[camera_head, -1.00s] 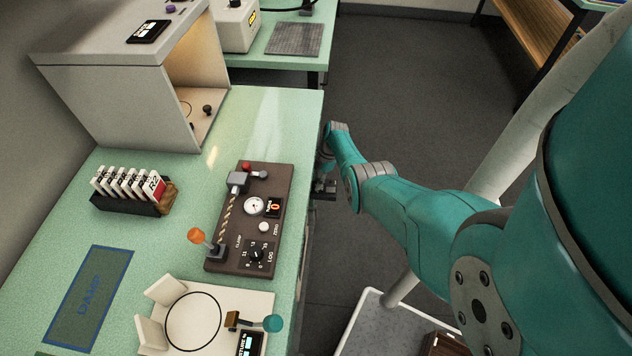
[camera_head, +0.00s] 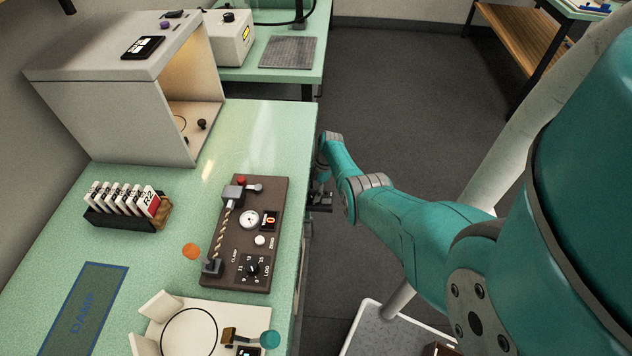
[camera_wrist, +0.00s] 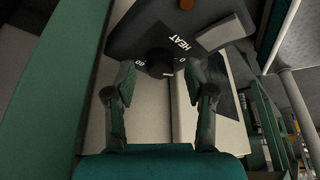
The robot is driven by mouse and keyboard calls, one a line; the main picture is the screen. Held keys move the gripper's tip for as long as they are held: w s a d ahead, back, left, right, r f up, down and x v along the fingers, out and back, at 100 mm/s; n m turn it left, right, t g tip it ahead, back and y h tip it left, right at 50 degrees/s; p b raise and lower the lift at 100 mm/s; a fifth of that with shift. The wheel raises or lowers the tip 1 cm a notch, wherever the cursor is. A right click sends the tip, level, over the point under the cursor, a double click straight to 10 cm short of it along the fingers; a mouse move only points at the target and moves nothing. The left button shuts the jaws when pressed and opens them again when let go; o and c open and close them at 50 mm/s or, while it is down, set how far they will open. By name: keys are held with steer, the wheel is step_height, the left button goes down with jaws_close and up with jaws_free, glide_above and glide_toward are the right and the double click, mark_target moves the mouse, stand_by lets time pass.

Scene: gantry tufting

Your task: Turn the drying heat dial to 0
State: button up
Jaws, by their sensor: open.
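The drying heat dial (camera_wrist: 160,62) is a dark round knob on a dark panel in the wrist view, with the word HEAT beside it. A 0 is printed to its right and a number that looks like 60 to its left. A short pale mark shows at the knob's lower edge. My gripper (camera_wrist: 161,82) is open, with one finger on each side of the dial and apparently not touching it. In the head view my gripper (camera_head: 319,200) is small and partly hidden, just beyond the bench's right edge; I cannot make out the heat dial there.
The green bench (camera_head: 290,125) holds a brown control box (camera_head: 235,250) with levers and a LOG dial, a rack of labelled cards (camera_head: 125,205), a grey open-fronted booth (camera_head: 110,110) and a pale round-ring fixture (camera_head: 165,310). Dark floor (camera_head: 390,110) lies clear to the right.

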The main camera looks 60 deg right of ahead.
steer(key=v, duration=1.1)
steer(key=shift+d+r, duration=0.2)
steer(key=shift+s, duration=0.1)
